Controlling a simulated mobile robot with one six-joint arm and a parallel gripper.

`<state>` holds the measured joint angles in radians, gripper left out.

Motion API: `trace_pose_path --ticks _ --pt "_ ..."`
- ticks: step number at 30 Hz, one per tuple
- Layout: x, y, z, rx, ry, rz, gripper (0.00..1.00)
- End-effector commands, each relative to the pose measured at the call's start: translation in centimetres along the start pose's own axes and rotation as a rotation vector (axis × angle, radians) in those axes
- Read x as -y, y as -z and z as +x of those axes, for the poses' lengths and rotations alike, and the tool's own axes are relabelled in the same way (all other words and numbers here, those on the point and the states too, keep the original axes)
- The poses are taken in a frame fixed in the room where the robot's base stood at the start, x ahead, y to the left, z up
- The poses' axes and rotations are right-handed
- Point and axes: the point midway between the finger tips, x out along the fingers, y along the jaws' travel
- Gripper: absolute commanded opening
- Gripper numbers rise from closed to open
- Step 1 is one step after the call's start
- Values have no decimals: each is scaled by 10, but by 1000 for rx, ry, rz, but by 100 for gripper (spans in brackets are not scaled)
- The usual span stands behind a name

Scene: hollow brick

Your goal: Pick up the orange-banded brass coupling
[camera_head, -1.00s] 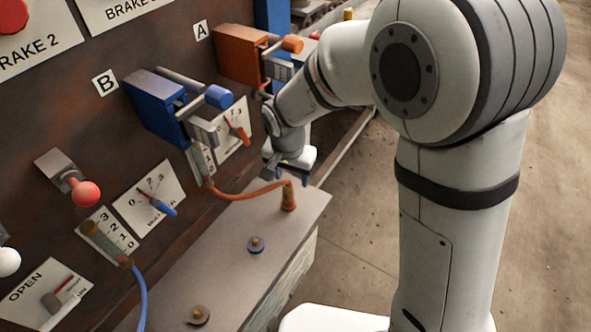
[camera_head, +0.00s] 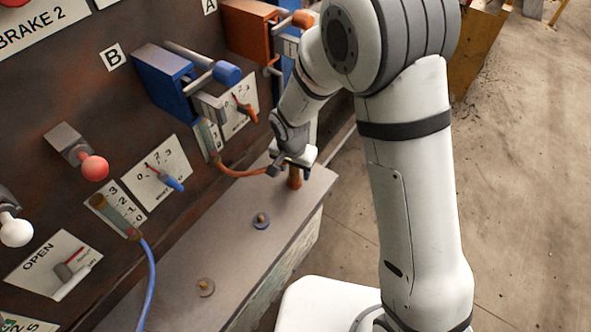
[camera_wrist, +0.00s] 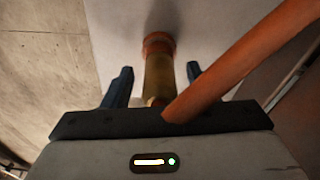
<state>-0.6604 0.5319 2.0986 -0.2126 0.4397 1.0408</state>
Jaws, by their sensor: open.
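The orange-banded brass coupling (camera_head: 295,180) stands upright on the grey ledge, mostly hidden under my gripper (camera_head: 291,164) in the head view. In the wrist view, the coupling (camera_wrist: 158,78) shows as a brass cylinder with an orange band at its far end. My gripper (camera_wrist: 158,72) is open, with one dark finger on each side of the coupling and a visible gap on both sides. The orange hose (camera_wrist: 245,58) leaves the coupling's near end and crosses in front of the right finger's side. In the head view, the hose (camera_head: 238,172) runs left to the panel.
The rusty panel at left holds a blue lever block (camera_head: 163,82), a red knob (camera_head: 95,167) and a blue hose (camera_head: 150,275). Open floor lies at right.

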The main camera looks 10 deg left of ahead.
Motion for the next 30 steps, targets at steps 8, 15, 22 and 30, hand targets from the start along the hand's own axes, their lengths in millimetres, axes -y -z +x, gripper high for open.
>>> trace_pose_path --ticks 8,15,22,30 --pt "0 0 0 0 0 1 36" --pt "-1 0 0 0 0 1 16" --pt "-1 1 0 0 0 2 2" --pt "-1 2 -4 -1 0 2 2"
